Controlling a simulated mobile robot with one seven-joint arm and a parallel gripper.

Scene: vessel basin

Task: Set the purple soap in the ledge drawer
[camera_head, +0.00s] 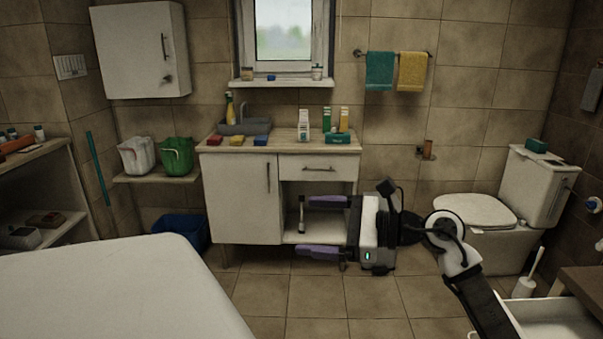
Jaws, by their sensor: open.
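My gripper (304,226) is open. Its two purple-grey fingers point left, one above the other, in front of the open compartment of the vanity cabinet. I see nothing held between them. I cannot make out a purple soap; the gripper hides part of the compartment. A white open drawer (548,318) sits at the bottom right, below a brown wooden ledge (583,284), cut off by the frame. The vanity also has a shut drawer (318,168) under its worktop. I cannot tell from the picture which is the ledge drawer.
Red, blue and yellow blocks, bottles and boxes stand on the vanity worktop (280,143). A white surface (110,290) fills the lower left. A toilet (490,220) and brush (525,285) stand at right. The tiled floor (320,300) before the vanity is clear.

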